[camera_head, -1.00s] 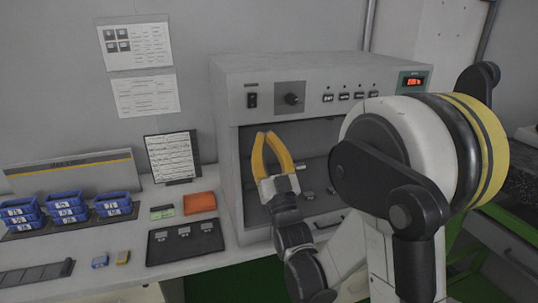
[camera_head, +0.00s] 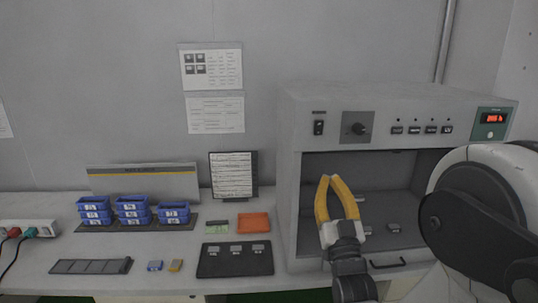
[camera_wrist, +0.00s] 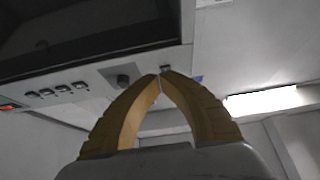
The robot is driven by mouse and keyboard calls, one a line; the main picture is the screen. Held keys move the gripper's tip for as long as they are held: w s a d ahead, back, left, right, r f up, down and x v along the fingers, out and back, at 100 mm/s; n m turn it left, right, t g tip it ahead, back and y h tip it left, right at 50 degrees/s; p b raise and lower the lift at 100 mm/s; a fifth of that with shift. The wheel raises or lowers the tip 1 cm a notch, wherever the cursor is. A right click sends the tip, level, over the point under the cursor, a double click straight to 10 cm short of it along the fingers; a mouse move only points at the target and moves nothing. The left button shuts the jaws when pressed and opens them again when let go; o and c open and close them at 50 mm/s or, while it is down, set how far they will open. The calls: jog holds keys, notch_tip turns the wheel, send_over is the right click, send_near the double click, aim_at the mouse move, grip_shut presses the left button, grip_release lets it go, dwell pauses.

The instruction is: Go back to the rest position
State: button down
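My gripper (camera_head: 329,179) has two curved yellow fingers and points upward in front of the open chamber of the grey test machine (camera_head: 400,100). In the wrist view the fingertips (camera_wrist: 161,74) meet, with nothing held between them. My gripper is apart from the machine's front as far as I can tell. My gripper and arm hide some of the chamber.
A black tray (camera_head: 210,271) with small parts lies left of the machine. An orange block (camera_head: 254,222), blue bins (camera_head: 131,204), an upright document holder (camera_head: 233,175) and a power strip (camera_head: 40,229) are on the bench (camera_head: 120,285). A handle (camera_head: 390,265) juts below the chamber.

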jog(key=s+f+g, duration=0.7)
jog(key=s+g, duration=0.1)
jog(key=s, duration=0.4)
jog(key=s+f+g, duration=0.8)
jog(key=s+g, duration=0.1)
jog(key=s, duration=0.4)
jog(key=shift+a+f, duration=0.25)
jog(key=shift+a, duration=0.2)
